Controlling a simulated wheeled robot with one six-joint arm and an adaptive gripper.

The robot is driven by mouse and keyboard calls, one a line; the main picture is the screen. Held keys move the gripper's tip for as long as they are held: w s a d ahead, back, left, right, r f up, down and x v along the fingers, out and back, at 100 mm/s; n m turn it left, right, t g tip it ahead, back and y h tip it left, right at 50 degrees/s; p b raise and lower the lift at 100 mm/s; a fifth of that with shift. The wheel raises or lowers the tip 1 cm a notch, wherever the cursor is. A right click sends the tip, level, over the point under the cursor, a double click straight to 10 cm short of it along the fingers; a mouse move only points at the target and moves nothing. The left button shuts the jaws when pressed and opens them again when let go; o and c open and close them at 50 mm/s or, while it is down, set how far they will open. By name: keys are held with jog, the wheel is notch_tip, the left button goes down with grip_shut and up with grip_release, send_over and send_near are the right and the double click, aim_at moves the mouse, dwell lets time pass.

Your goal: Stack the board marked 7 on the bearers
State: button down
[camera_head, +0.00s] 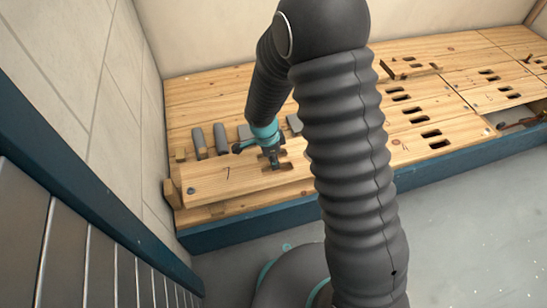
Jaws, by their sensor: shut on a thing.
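The board marked 7 (215,182) is a long pale wooden board at the front left of the booth. Its dark mark is small, slanted and hard to read, and a dark round spot shows near its left end. My gripper (272,163) points down at the slots in this board and is shut on it. My arm hides the board's right end. A wooden piece (172,194), perhaps a bearer end, stands upright at the board's left end. I cannot tell whether the board touches what is under it.
Several grey blocks (221,139) stand behind the board. Other slotted boards (415,118) lie flat to the right. An open gap (520,113) at far right holds a brownish object. A blue edge beam (250,225) runs along the front. A tiled wall (75,70) is close on the left.

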aim_at(267, 163)
jog(key=shift+f+b, duration=0.3)
jog(key=shift+f, duration=0.5)
jog(key=shift+r, duration=0.1)
jog(key=shift+a+b, duration=0.1)
jog(key=shift+b, duration=0.65)
jog(key=shift+f+b, duration=1.55)
jog(key=shift+f, duration=0.15)
dwell(0.9)
jog(key=c, duration=0.9)
grip_release()
jog(key=r, duration=0.4)
jog(key=a+r, duration=0.1)
jog(key=r, duration=0.6)
jog(key=shift+s+a+r, duration=0.3)
jog(key=shift+a+r, duration=0.05)
